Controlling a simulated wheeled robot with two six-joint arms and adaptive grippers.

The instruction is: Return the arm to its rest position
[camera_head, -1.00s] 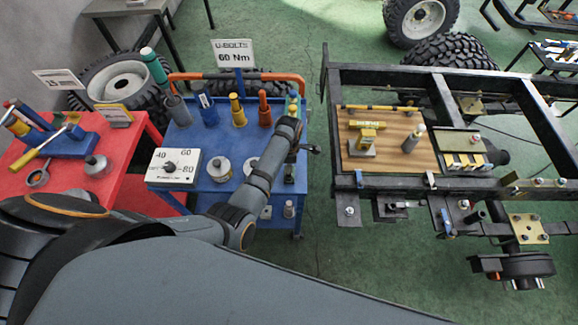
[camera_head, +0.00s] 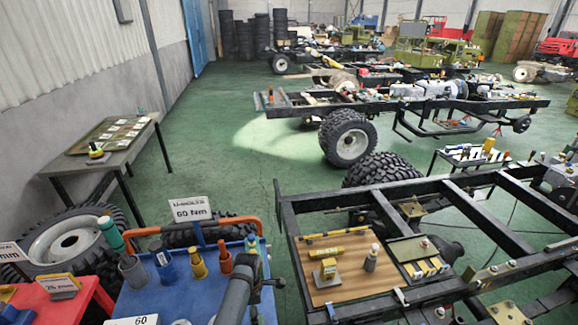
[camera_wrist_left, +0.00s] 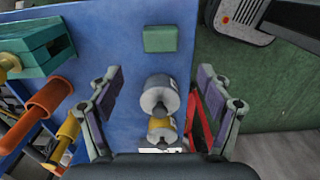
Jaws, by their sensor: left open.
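My left arm (camera_head: 236,300) reaches over the right part of the blue cart (camera_head: 137,296) at the bottom of the head view. Its dark wrist and left gripper (camera_head: 268,282) show near the cart's right edge. In the left wrist view my left gripper (camera_wrist_left: 162,95) has its two fingers spread wide apart. A grey metal cylinder (camera_wrist_left: 158,92) and a yellow-banded piece (camera_wrist_left: 163,130) appear between the fingers in that view; neither is gripped. My right gripper is not in view.
The blue cart carries coloured holders and a "60 Nm" sign (camera_head: 192,208). A red cart (camera_head: 92,305) stands left. A black chassis frame (camera_head: 290,235) with a wooden board (camera_head: 340,285) lies right. Green floor (camera_head: 215,150) is open behind the cart.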

